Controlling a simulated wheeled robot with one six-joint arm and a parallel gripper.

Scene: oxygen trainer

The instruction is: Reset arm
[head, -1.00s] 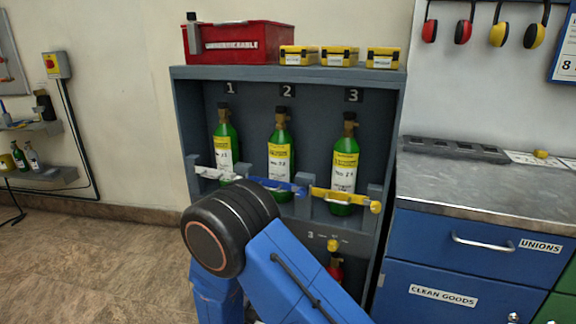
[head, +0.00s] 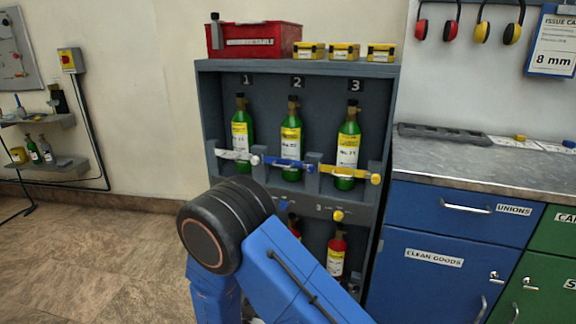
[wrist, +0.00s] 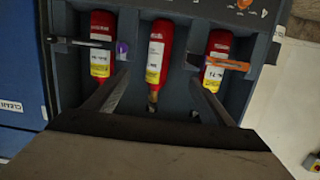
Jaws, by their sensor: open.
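My gripper (wrist: 160,95) shows in the wrist view with its two fingers spread apart and nothing between them. It faces the lower bay of the cylinder rack, where several red cylinders with yellow and white labels stand; the middle one (wrist: 158,50) lies between the fingers in the picture, apart from them. In the head view my blue arm with its dark round joint stands in front of the rack (head: 203,110) and hides part of its lower bay. The gripper itself does not show there.
Green cylinders 1 (head: 242,135), 2 (head: 291,140) and 3 (head: 348,150) stand upright behind coloured bars. A red box (head: 255,38) and small yellow cases (head: 345,52) sit on top. A metal-topped blue cabinet (head: 430,240) stands at right. Floor (head: 90,250) at left is clear.

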